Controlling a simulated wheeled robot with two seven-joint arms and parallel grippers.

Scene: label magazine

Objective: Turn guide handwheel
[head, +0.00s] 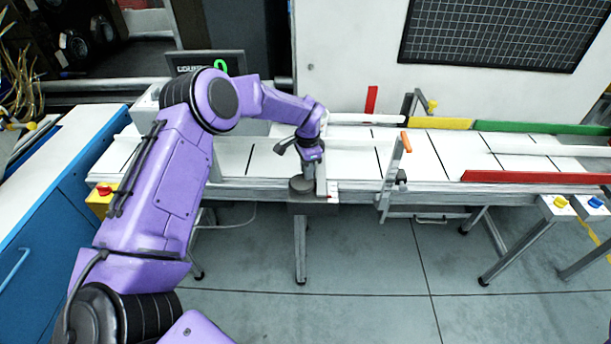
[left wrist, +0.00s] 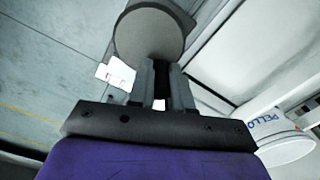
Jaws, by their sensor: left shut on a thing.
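The guide handwheel (head: 301,186) is a dark grey round disc at the front edge of the conveyor, on a small block above a leg. In the left wrist view the handwheel (left wrist: 148,36) is a grey disc at the top, right at my fingertips. My left gripper (head: 309,174) reaches down to it from above. In the left wrist view my left gripper (left wrist: 160,75) has its fingers close together, shut on the handwheel. The exact contact is partly hidden. My right gripper is not in view.
The white conveyor (head: 235,157) runs across the scene with red, yellow and green guide parts. A blue cabinet (head: 60,190) is at left. A white round container (left wrist: 285,148) shows in the wrist view.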

